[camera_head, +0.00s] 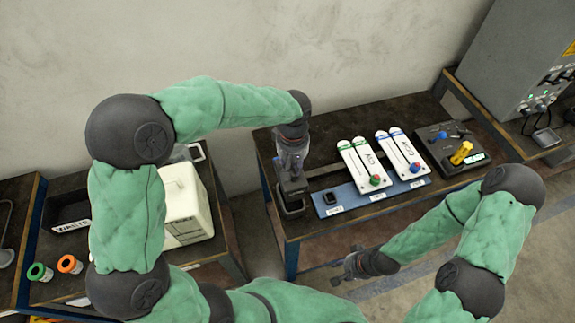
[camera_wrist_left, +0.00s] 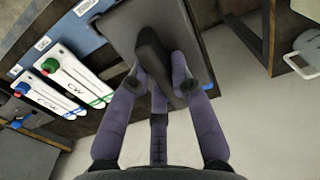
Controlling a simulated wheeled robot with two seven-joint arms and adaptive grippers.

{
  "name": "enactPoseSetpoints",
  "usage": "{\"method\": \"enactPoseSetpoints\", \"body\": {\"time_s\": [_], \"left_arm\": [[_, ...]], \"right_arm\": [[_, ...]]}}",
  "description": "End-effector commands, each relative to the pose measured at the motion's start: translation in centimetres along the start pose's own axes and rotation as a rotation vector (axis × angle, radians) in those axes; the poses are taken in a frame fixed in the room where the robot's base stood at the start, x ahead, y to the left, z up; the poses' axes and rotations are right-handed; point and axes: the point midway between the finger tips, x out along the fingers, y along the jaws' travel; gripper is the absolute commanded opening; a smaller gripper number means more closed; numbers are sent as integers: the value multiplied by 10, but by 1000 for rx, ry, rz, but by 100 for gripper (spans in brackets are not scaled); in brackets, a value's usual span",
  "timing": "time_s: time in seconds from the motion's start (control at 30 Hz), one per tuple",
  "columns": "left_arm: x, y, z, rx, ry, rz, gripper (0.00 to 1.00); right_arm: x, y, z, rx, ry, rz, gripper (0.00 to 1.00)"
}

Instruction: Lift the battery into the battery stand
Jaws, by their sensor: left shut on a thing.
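The battery (camera_head: 293,185) is a dark grey block with a black handle. My left gripper (camera_head: 291,163) is shut on the handle from above, at the left end of the workbench. In the left wrist view, the fingers (camera_wrist_left: 163,78) close around the handle and the battery's broad top (camera_wrist_left: 205,35) lies beyond them. Below the battery is a dark open-topped holder (camera_head: 292,210), perhaps the battery stand; I cannot tell whether they touch. My right gripper (camera_head: 351,268) is empty, in front of the bench; its finger opening is unclear.
A blue mat (camera_head: 346,200) holds white CW and CCW cases (camera_head: 359,160) right of the battery. A white container (camera_head: 185,205) stands on the left table. A gap separates the tables.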

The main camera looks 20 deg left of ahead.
Motion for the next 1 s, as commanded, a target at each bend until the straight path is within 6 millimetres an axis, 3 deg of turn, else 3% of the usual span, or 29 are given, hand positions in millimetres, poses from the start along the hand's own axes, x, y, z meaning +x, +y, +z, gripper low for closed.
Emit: {"method": "enactPoseSetpoints", "body": {"time_s": [0.6, 1.0], "left_arm": [[-4, 2, 2, -24, 4, 0, 0], [19, 2, 2, -24, 3, -1, 0]], "right_arm": [[-1, 0, 0, 0, -1, 0, 36], [15, 5, 0, 0, -1, 0, 36]]}}
